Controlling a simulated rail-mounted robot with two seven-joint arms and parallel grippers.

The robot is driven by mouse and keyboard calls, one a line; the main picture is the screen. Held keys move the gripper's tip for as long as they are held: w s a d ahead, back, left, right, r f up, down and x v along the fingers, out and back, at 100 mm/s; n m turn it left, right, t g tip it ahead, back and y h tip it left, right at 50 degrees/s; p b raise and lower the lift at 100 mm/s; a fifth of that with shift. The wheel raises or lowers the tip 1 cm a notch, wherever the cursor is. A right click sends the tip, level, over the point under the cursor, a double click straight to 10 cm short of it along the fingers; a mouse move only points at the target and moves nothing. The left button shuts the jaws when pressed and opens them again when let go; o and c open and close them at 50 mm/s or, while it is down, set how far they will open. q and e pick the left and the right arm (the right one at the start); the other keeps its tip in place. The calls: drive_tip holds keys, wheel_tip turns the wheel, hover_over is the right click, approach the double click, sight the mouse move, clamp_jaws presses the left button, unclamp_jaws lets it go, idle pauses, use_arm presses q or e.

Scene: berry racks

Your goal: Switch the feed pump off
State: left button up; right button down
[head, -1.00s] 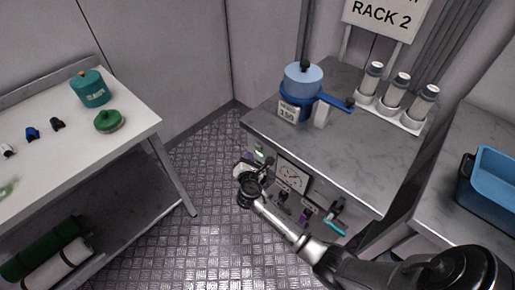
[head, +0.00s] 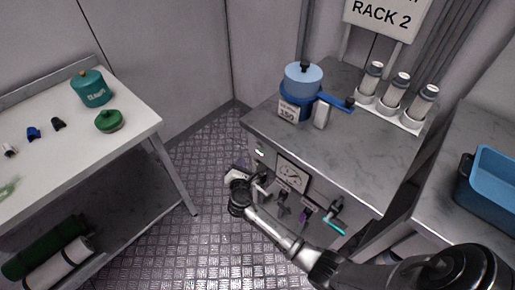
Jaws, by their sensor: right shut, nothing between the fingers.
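Below the gauge are small dark controls (head: 283,197) and a purple one (head: 304,215). I cannot read which of them belongs to the feed pump. My right gripper (head: 256,183) is shut and empty in front of the panel's left end, below the lamp. It hides part of the panel, and I cannot tell whether it touches a switch. My left gripper is not in view.
A teal-handled valve (head: 335,220) sticks out at the panel's right. A blue lidded pot (head: 300,90) and white canisters (head: 398,92) stand on the bench top (head: 330,150). A blue crate (head: 490,185) is at right, a white table (head: 140,125) at left. The floor between is clear.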

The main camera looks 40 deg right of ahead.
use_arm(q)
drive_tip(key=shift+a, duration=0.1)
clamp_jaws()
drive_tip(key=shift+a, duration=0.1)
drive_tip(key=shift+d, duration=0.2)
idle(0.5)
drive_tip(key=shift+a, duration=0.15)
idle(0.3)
